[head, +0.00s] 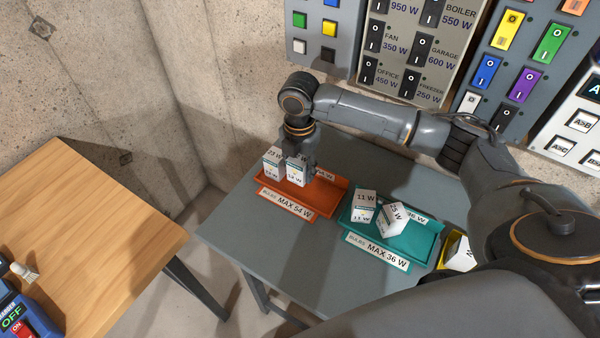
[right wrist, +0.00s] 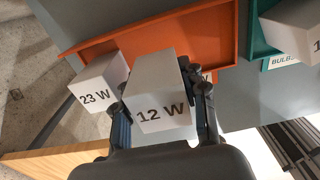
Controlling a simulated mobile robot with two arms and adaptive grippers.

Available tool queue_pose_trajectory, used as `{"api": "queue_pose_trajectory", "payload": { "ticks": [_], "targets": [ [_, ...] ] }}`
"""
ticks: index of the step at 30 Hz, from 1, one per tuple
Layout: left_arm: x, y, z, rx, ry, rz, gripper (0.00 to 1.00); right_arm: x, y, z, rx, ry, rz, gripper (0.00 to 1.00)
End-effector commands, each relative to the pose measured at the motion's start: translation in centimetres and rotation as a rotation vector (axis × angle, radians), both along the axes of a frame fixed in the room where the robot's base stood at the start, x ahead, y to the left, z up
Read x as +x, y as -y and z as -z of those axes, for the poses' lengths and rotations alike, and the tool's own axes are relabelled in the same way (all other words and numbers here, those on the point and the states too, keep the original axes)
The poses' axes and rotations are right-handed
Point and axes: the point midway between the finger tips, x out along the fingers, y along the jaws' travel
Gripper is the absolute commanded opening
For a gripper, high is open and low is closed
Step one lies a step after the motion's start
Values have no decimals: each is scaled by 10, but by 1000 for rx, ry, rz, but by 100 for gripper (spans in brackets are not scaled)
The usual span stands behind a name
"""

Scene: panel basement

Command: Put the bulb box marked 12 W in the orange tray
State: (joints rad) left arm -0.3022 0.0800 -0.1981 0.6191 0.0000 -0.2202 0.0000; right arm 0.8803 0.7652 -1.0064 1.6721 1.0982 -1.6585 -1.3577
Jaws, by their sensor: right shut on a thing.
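The bulb box marked 12 W (right wrist: 160,95) is white and is held between the fingers of my right gripper (right wrist: 163,112). In the head view the right gripper (head: 301,158) reaches down at the orange tray (head: 329,199), with the 12 W box (head: 296,173) over the tray's left part. I cannot tell whether the box touches the tray floor. The orange tray also shows in the right wrist view (right wrist: 205,35), behind the box. A white box marked 23 W (head: 272,164) stands in the tray, left of the held box. My left gripper is not seen.
A teal tray (head: 426,246) marked MAX 36 W holds boxes marked 11 W (head: 365,199) and 25 W (head: 391,219), the latter tilted. A yellow tray (head: 447,245) is partly hidden by my arm. Switch panels (head: 405,45) stand behind the grey table (head: 240,224). A wooden table (head: 95,235) is at left.

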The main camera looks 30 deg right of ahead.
Motion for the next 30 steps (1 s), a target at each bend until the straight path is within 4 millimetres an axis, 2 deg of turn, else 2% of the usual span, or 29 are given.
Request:
{"api": "queue_pose_trajectory", "payload": {
  "ticks": [9,20,21,22,30],
  "targets": [
    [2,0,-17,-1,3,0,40,4,3,35,-2,-3,0,12],
    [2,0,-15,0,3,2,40,4,3,40,-1,0,0,12],
    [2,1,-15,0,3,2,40,4,3,41,-1,0,0,44],
    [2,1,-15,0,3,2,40,4,3,40,-1,1,0,50],
    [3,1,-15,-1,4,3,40,4,3,40,-1,0,0,52]
  ]
}}
